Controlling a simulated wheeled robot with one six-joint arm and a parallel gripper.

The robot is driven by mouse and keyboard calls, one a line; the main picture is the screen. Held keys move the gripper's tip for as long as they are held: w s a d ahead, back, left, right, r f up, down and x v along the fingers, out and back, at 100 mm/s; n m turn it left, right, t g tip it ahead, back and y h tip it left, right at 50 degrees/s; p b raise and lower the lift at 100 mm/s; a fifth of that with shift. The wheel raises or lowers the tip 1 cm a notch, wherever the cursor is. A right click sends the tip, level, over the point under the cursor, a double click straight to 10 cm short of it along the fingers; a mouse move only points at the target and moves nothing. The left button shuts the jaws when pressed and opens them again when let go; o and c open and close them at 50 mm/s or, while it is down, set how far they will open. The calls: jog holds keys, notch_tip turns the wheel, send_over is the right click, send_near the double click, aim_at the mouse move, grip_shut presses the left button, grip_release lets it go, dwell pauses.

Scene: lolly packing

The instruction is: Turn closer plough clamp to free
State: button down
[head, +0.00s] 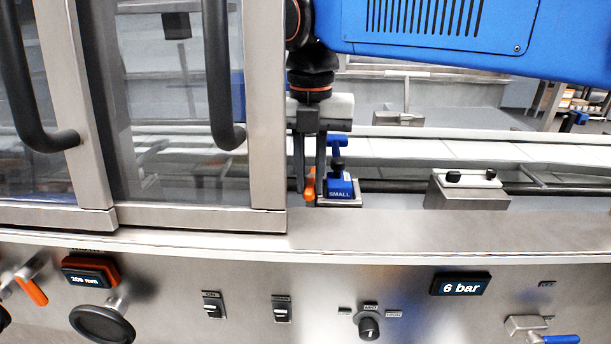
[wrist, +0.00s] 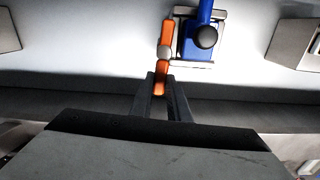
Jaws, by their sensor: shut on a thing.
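The plough clamp is a blue block marked SMALL (head: 341,191) on a metal base beside the conveyor, with a black knob on top. It also shows in the wrist view as a blue body (wrist: 202,42) with the knob in front. An orange lever (head: 309,186) stands at its left side; in the wrist view the orange lever (wrist: 167,40) runs along the block's left edge. My gripper (head: 311,192) points down there, and in the wrist view my gripper's fingers (wrist: 160,88) are shut on the lever's near end. The fingers hide part of that end.
A glass door with a black handle (head: 220,80) stands close left of my gripper. A metal block with two black knobs (head: 467,190) is to the right. The front panel below carries switches, a dial (head: 368,327) and a 6 bar display (head: 460,286). The white conveyor (head: 450,150) runs behind.

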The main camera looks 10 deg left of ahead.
aim_at(312, 185)
jog(key=shift+d+n, duration=0.2)
jog(key=shift+n, duration=0.2)
dwell(0.3)
jog(key=c, duration=1.7)
grip_release()
notch_tip(312, 185, up, 17)
jog(key=shift+r, duration=0.2)
